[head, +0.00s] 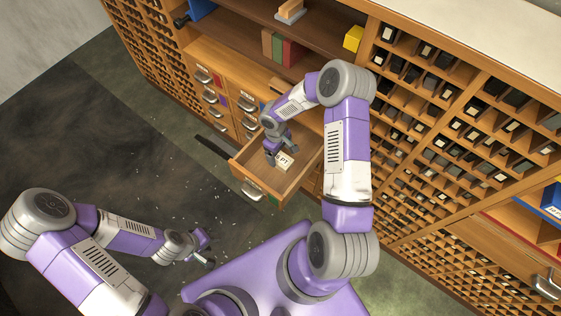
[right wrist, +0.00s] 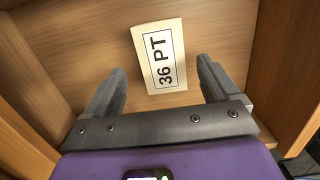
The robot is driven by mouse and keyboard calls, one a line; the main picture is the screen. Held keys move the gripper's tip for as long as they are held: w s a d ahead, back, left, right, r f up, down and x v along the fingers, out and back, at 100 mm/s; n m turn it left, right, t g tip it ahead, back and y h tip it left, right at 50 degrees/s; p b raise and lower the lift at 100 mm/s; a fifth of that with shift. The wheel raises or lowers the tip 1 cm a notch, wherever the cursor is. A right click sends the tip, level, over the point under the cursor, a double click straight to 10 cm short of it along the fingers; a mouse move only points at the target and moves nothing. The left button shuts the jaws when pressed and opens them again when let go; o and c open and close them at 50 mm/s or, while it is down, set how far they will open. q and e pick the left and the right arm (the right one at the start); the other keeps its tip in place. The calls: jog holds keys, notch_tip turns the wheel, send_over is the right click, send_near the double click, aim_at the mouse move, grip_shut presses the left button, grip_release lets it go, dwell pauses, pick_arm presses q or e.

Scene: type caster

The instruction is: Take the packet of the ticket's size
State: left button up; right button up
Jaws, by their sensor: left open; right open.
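An open drawer (head: 262,185) juts from the cabinet. A cream packet (head: 284,161) lies in it; in the right wrist view the packet (right wrist: 158,58) reads "36 PT" and lies tilted on the drawer floor. My right gripper (head: 273,158) is inside the drawer, beside the packet. In the right wrist view its open fingers (right wrist: 160,85) stand on either side of the packet's lower end, with nothing clamped. My left gripper (head: 208,250) is open and empty, low over the floor at the left. I cannot make out a ticket in either view.
Shut drawers (head: 210,97) with coloured labels stand left of the open drawer. A shelf above holds books (head: 281,47) and a yellow box (head: 353,38). Racks of small compartments (head: 430,110) fill the right side. Small bits lie scattered on the dark floor mat (head: 110,150).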

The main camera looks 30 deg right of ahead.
aim_at(281, 158)
jog(key=f, duration=0.1)
jog(key=f+b, duration=0.1)
jog(key=f, duration=0.2)
jog(key=shift+s, duration=0.35)
jog(key=c, duration=1.6)
